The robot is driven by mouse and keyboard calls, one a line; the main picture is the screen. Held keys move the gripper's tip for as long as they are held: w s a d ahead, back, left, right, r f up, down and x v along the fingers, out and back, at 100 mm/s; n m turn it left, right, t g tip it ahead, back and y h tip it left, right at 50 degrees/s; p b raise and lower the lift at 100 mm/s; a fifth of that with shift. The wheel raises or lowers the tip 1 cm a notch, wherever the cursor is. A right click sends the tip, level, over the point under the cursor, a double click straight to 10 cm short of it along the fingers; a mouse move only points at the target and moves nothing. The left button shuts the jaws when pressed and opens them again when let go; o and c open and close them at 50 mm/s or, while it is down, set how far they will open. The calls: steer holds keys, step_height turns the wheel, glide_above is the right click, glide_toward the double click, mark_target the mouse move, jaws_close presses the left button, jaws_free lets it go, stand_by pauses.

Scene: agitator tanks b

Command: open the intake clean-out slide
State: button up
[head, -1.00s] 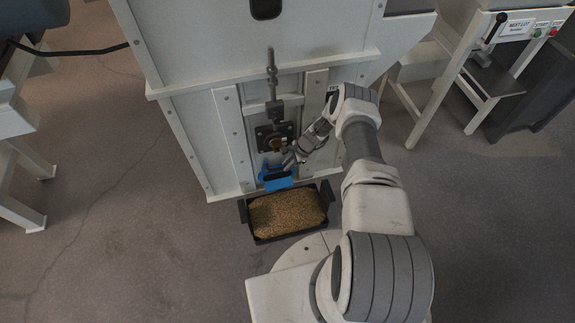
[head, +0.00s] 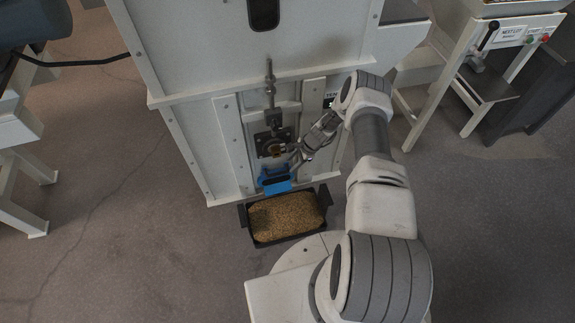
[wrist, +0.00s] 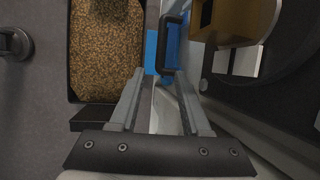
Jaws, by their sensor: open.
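The blue slide (head: 275,180) sits low on the front of the white machine, just above a black tray. In the wrist view the blue slide (wrist: 171,50) carries a black bar handle (wrist: 170,42). My gripper (head: 294,160) is just right of the slide in the head view. In the wrist view my gripper (wrist: 160,98) is open and empty, its two fingers apart and pointing toward the handle. The handle lies ahead of the fingertips, not between them. How far the slide is pulled out I cannot tell.
The black tray (head: 244,218) holds brown grain and stands on the floor under the slide. A black fitting (head: 262,142) with a brass part (wrist: 236,18) is right above the slide. A white stand (head: 436,103) is at the right.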

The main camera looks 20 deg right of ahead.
steer(key=p+v, duration=0.3)
steer(key=v, duration=0.8)
steer(key=shift+r, duration=0.2)
